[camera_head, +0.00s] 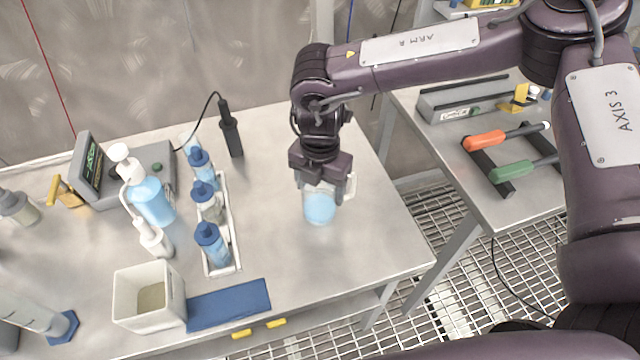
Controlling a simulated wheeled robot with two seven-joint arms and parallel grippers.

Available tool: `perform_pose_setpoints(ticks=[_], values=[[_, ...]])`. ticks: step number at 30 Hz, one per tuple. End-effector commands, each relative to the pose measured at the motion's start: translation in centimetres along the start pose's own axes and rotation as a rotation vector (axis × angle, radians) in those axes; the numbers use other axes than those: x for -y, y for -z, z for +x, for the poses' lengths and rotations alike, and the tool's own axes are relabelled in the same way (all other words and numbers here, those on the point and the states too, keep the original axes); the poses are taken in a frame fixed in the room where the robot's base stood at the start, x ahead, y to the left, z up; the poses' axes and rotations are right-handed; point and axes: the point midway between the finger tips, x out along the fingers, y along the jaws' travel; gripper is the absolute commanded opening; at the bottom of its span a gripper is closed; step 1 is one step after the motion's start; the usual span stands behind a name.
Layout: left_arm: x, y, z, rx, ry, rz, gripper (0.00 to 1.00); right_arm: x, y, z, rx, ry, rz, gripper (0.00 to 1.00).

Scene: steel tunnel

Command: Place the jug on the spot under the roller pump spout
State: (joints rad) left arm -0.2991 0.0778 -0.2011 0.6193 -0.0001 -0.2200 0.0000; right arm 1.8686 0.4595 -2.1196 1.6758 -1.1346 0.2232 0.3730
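The jug (319,209) is a clear vessel with light blue liquid in its lower part, right of the middle of the left bench. It looks roughly upright. My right gripper (321,184) points down over its upper part and hides much of it. The fingertips are too covered to show whether they grip the jug, and I cannot tell whether its base touches the bench. My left gripper is not in view. I cannot make out a roller pump spout or the spot under it for certain; a grey unit with a yellow part (465,101) stands on the right bench.
Left of the jug stand a white rack (222,257) of blue-capped bottles, a blue pump bottle (152,199) and a meter with a screen (90,168). A white bin (148,294) and blue mat (229,305) lie nearer. A gap over grating separates the benches; screwdrivers (498,137) lie right.

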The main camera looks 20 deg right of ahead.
Motion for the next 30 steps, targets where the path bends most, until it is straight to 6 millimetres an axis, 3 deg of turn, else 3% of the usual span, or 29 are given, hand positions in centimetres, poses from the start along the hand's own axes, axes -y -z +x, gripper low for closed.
perform_pose_setpoints(ticks=[12, 13, 17, 25, 30], values=[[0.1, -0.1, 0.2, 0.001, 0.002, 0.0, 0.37, 0.0, 0.0, 0.6, 0.001, -0.002, 0.001, 0.43], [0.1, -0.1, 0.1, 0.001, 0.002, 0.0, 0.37, 0.0, -0.1, 0.5, 0.001, -0.002, 0.0, 0.74], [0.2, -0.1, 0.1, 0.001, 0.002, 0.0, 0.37, 0.0, 0.0, 0.5, 0.001, -0.001, 0.0, 0.91], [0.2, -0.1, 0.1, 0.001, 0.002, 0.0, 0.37, 0.0, 0.0, 0.4, 0.001, -0.001, 0.0, 0.92], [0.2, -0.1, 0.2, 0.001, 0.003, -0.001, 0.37, -0.1, 0.0, -0.8, 0.0, -0.004, 0.0, 0.92]])
